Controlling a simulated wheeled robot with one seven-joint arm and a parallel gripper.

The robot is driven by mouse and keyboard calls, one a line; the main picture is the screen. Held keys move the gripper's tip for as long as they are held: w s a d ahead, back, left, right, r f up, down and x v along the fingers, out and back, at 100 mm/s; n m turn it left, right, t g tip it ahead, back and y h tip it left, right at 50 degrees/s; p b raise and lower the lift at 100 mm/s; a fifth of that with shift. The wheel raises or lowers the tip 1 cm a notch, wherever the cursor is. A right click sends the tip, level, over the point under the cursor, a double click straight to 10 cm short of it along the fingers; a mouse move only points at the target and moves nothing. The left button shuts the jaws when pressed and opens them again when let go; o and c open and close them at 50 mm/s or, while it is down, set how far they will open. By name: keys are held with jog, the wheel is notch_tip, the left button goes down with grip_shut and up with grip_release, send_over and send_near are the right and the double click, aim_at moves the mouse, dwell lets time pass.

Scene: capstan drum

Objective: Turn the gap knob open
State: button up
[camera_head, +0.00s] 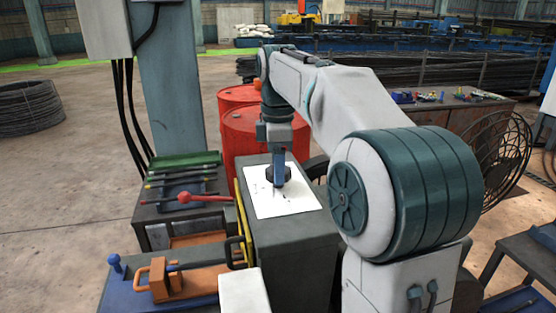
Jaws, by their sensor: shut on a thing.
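The gap knob (286,174) looks like a dark, faceted knob over a white sheet or plate (262,205) on top of a dark grey cabinet (292,245). My gripper (278,178) points straight down over the cabinet from my bent arm. Its blue finger stands in front of the knob, and the jaws are shut on the knob. The finger hides part of the knob. I cannot tell how far the knob is turned.
A red-balled lever (185,197) and an orange clamp-like block (158,280) stand left of the cabinet. A yellow rail (243,225) runs along its left side. Red drums (240,130) stand behind, and a fan (495,150) is at the right.

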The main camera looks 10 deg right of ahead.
jog(key=m+p, duration=0.2)
jog(key=m, duration=0.1)
jog(key=shift+r+m, duration=0.15)
jog(key=shift+m, duration=0.25)
jog(key=m+p, duration=0.2)
jog(key=m, duration=0.2)
jog(key=m+p, duration=0.1)
jog(key=m, duration=0.4)
jog(key=shift+p, duration=0.4)
jog(key=m+p, duration=0.1)
jog(key=m, duration=0.3)
jog(key=m+p, duration=0.1)
jog(key=m, duration=0.4)
jog(key=m+p, duration=0.1)
jog(key=m, duration=0.2)
jog(key=shift+m, duration=0.3)
jog(key=m+p, duration=0.1)
jog(key=m, duration=0.3)
jog(key=shift+m, duration=2.2)
